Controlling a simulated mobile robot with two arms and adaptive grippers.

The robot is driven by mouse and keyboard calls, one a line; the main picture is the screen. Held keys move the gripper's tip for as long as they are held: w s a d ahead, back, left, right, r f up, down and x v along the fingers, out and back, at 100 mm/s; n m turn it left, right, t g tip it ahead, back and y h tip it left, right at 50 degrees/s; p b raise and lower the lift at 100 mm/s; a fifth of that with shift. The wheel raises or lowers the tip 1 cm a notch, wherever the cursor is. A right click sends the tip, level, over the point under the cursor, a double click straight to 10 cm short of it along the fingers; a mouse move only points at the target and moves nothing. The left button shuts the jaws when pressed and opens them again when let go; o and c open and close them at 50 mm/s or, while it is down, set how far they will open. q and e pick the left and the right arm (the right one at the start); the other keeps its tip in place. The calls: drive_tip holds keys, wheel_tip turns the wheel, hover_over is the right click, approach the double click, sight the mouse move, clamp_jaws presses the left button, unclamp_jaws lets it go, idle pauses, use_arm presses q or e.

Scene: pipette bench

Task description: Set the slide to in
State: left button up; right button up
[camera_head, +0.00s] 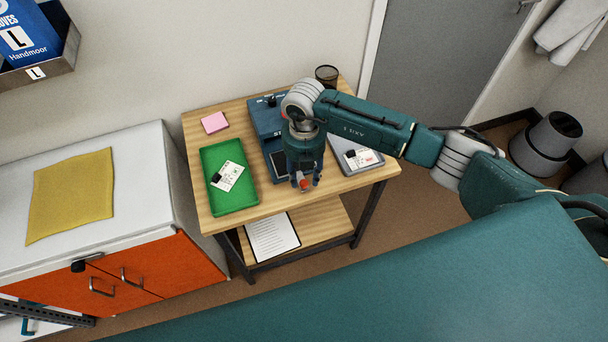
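A blue device (264,117) stands on the wooden table, largely hidden behind my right arm and gripper. A dark panel (279,162) shows on its front part. I cannot make out a slide or its position. My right gripper (305,182) points down over the table's front edge, in front of the device. A small red piece (304,185) shows at its fingertips. I cannot tell whether the fingers hold it or it lies behind them. My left gripper is not in view.
A green tray (211,192) with a card stands left on the table (193,135), a grey tray (345,168) with a card right. Pink notes (214,122) and a dark mesh cup (327,75) are at the back. A white-topped cabinet (140,180) stands left.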

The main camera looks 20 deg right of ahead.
drive_tip(key=shift+f, duration=1.3)
